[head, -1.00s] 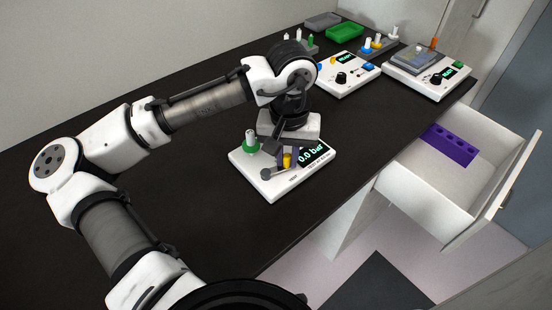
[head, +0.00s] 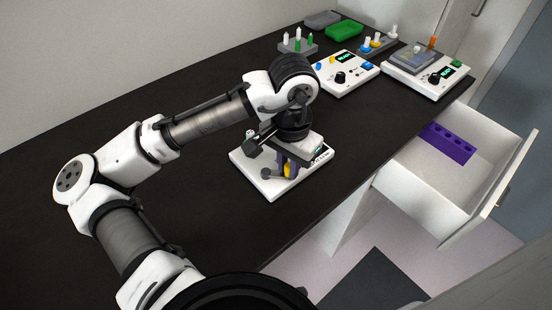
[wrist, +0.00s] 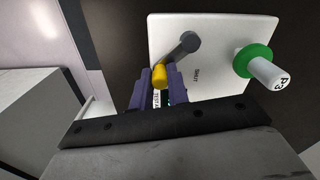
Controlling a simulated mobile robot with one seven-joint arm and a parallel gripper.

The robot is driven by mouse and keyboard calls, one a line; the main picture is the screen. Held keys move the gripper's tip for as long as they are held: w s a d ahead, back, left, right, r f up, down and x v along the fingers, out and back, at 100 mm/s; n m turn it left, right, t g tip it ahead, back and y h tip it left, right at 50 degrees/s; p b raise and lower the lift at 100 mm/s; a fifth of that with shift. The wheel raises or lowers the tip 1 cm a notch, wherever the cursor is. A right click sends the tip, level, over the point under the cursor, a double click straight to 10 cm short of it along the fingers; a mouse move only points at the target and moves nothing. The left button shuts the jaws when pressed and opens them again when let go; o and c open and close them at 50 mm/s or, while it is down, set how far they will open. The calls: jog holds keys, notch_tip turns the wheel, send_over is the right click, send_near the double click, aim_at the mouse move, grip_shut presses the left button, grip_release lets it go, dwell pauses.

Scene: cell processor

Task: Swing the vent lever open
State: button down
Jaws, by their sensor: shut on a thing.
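The vent unit is a flat white box (head: 252,184) on the black bench, seen also in the wrist view (wrist: 222,25). Its vent lever has a dark grey arm (wrist: 184,46) and a yellow handle (wrist: 160,77); the handle also shows in the head view (head: 289,170). The word SHUT is printed beside the lever. My gripper (wrist: 160,82) has its purple fingers on both sides of the yellow handle and is shut on it; the head view shows it low over the box (head: 287,164). The display is mostly hidden behind my gripper.
A white plug with a green collar (wrist: 262,68) rises from the same box. Farther back stand two white instruments (head: 345,75) (head: 425,78), a rack with several vials (head: 299,45) and a green tray (head: 344,31). An open drawer (head: 478,175) holds a purple rack (head: 448,143).

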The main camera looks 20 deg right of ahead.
jog(key=shift+s+a+m, duration=0.1)
jog(key=shift+s+m, duration=0.1)
jog(key=shift+m, duration=0.2)
jog(key=shift+s+a+m, duration=0.25)
jog(key=shift+m, duration=0.6)
jog(key=shift+s+a+m, duration=0.2)
jog(key=shift+s+m, duration=0.05)
jog(key=shift+m, duration=0.6)
jog(key=c, duration=1.4)
grip_release()
jog(key=shift+o, duration=0.2)
jog(key=shift+r, duration=0.15)
jog(key=shift+r+p, duration=2.45)
jog(key=shift+r, duration=0.4)
